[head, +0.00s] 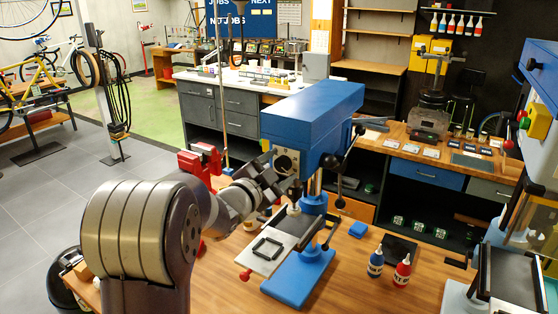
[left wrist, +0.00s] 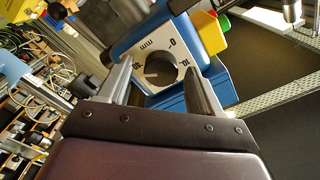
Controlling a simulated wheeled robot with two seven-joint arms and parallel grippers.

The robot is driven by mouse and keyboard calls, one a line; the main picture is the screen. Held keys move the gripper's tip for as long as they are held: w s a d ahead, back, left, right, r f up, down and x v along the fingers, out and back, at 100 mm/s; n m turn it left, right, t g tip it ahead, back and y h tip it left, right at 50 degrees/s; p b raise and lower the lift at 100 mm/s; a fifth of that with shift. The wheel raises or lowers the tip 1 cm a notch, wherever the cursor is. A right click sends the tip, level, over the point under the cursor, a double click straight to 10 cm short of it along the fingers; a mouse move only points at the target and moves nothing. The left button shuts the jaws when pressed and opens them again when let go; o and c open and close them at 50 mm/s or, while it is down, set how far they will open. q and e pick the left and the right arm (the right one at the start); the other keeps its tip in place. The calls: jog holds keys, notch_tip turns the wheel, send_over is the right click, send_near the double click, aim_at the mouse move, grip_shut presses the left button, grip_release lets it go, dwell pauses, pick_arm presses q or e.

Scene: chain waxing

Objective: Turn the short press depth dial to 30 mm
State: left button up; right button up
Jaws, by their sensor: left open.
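The short press (head: 310,105) is blue and stands on the wooden bench. Its depth dial (left wrist: 160,72) is a dark round knob on a white plate marked in mm, with a 0 and other numbers partly hidden. I cannot read the dial's setting. In the head view the dial plate (head: 286,160) is partly covered by my arm. My left gripper (left wrist: 157,80) is open, with one finger on each side of the dial. It also shows in the head view (head: 284,180), in front of the press. I cannot tell whether the fingers touch the dial. My right gripper is not in view.
A lever with black knobs (head: 338,184) is on the press's right side. A light plate with a black frame (head: 267,247) sits below the head. A blue bottle (head: 376,263) and a red bottle (head: 402,270) stand on the bench. A red vise (head: 200,165) is behind my arm.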

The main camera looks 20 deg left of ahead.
pick_arm(q)
jog(key=shift+w+d, duration=0.1)
jog(key=shift+w, duration=0.05)
jog(key=shift+a, duration=0.2)
jog(key=c, duration=1.1)
jog(key=shift+o, duration=0.2)
jog(key=shift+n, duration=1.3)
jog(key=n, duration=0.2)
jog(key=shift+r+n, duration=0.1)
jog(key=shift+n, duration=0.2)
jog(key=n+p, duration=0.2)
jog(key=n, duration=0.4)
jog(key=shift+n, duration=0.4)
